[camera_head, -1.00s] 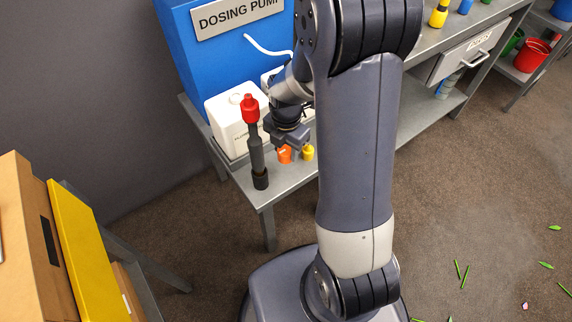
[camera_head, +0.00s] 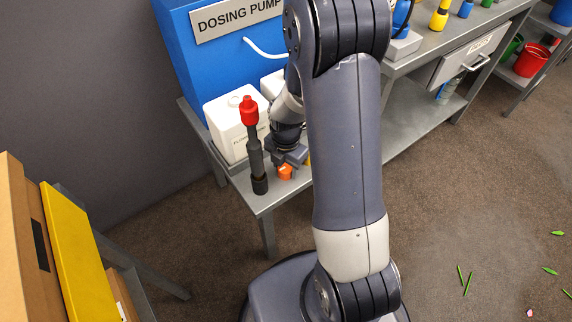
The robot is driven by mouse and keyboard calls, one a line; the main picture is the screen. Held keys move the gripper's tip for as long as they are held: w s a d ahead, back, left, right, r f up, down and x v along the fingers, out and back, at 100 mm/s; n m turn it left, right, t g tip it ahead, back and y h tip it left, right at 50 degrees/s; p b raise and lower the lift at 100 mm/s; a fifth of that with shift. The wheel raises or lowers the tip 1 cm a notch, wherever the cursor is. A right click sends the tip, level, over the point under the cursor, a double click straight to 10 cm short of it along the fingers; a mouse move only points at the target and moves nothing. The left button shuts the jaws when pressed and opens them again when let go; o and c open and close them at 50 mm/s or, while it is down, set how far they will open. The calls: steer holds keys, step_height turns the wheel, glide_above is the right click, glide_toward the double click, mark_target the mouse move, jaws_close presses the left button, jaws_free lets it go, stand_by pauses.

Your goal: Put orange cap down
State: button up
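The orange cap (camera_head: 286,172) is at the tips of my gripper (camera_head: 287,163), low over the front part of the metal bench (camera_head: 266,201). My gripper points down and its fingers appear closed around the cap's top. Whether the cap's underside touches the bench is too small to tell.
A dark upright tool with a red top (camera_head: 249,110) stands close left of the gripper. White canisters (camera_head: 232,125) and the blue dosing pump box (camera_head: 222,62) stand behind. The bench's front edge is near. My arm covers the bench to the right.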

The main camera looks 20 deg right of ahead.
mark_target(286, 166)
steer(key=shift+o, duration=1.1)
steer(key=shift+r, duration=0.15)
step_height(286, 166, up, 12)
steer(key=p, duration=0.3)
step_height(286, 166, down, 13)
steer(key=b, duration=0.3)
steer(key=shift+r+p, duration=0.55)
steer(key=shift+r, duration=1.85)
steer(key=shift+f, duration=0.1)
